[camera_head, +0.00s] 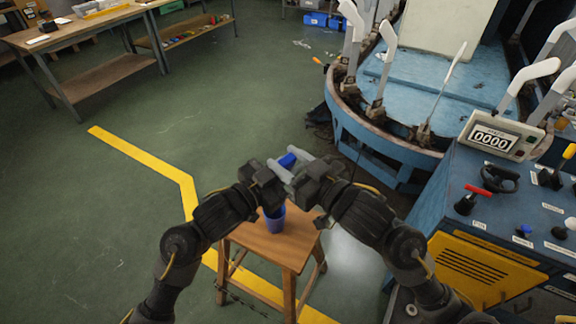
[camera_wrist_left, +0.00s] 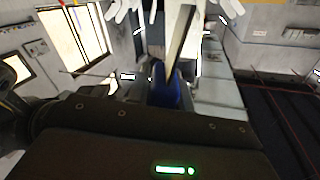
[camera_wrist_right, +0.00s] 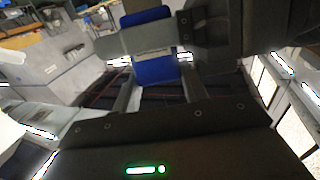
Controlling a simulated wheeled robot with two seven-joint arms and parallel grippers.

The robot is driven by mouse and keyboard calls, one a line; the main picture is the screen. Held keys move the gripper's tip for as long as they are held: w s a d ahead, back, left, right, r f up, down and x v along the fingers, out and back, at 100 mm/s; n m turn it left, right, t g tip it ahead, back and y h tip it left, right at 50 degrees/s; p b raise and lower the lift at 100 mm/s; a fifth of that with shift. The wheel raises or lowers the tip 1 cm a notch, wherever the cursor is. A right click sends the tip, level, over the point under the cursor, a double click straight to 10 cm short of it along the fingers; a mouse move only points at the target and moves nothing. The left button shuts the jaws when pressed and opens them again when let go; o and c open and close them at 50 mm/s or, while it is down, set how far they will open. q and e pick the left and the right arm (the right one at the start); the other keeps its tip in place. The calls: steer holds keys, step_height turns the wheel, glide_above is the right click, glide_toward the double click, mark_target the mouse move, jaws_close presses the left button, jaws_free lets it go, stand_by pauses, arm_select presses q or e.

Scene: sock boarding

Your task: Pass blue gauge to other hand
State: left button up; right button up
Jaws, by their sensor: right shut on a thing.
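The blue gauge (camera_head: 287,160) is held up between my two grippers, above a wooden stool. My right gripper (camera_head: 298,160) is shut on it; in the right wrist view the gauge (camera_wrist_right: 154,66) stands between the fingers. My left gripper (camera_head: 280,172) is at the gauge from the other side. One grey finger crosses over the gauge in the right wrist view; whether the left fingers press on it I cannot tell. The left wrist view shows the gauge (camera_wrist_left: 165,88) just beyond that gripper, partly hidden.
A blue cup (camera_head: 275,219) stands on the wooden stool (camera_head: 292,246) below my grippers. A blue round machine (camera_head: 375,147) and a control console (camera_head: 520,200) with levers stand at the right. A workbench (camera_head: 75,32) is at the far left. The green floor at left is clear.

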arm_select(q)
jaws_close()
arm_select(e)
steer(key=o, duration=1)
steer(key=shift+o, duration=1)
steer(key=shift+s+a, duration=0.1)
steer(key=shift+a, duration=0.05)
steer(key=shift+s, duration=0.1)
